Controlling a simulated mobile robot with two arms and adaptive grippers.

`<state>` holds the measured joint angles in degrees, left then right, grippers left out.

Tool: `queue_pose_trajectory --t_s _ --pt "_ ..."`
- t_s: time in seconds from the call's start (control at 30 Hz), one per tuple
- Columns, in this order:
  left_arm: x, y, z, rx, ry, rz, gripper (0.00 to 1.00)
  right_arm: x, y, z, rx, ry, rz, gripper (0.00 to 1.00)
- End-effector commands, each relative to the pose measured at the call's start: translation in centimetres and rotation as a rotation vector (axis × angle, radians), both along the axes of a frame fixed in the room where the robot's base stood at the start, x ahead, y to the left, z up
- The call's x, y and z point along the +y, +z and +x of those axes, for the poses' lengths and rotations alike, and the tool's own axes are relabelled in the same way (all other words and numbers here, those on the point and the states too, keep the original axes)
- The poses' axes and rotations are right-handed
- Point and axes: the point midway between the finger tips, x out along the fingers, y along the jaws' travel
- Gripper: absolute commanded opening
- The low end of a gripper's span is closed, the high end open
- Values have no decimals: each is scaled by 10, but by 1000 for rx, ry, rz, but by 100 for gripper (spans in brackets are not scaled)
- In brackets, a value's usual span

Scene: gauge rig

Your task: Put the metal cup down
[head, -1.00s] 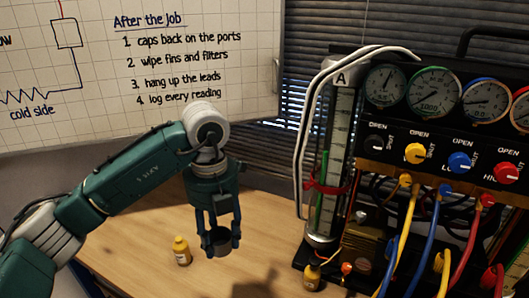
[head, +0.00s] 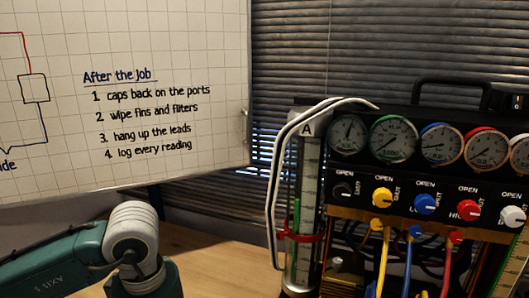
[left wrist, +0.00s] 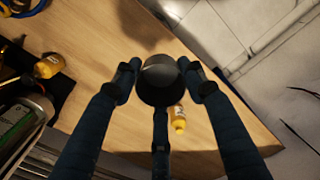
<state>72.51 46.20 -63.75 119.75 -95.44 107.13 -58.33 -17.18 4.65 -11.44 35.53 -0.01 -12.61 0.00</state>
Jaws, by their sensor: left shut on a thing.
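The metal cup (left wrist: 160,82) is dark grey and round, in the middle of the left wrist view. My left gripper (left wrist: 160,74) is shut on it, with fingers on both sides and a third finger below it in the picture. The wooden table top (left wrist: 95,105) lies beneath; I cannot tell for sure whether the cup touches it. In the head view only my left arm shows at the lower left, and the gripper and cup are out of frame. My right gripper is in neither view.
The gauge rig (head: 420,170) with hoses and a glass cylinder (head: 305,205) fills the right side. A whiteboard (head: 200,60) stands behind.

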Motion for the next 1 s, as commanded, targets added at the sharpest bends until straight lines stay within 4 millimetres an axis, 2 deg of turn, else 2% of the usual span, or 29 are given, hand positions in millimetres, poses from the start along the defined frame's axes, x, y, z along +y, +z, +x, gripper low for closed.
queue_pose_trajectory --t_s 0.1,0.2,0.4,0.6,1.0 --pt "4 -5 -16 7 -299 6 15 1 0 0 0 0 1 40" --pt "7 -8 -28 13 -521 9 15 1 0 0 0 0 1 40" --pt "10 -12 -44 21 -816 9 15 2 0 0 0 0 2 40" --pt "11 -12 -48 20 -909 13 15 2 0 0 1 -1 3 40" --pt "10 -14 -49 24 -908 6 15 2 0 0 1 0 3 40"
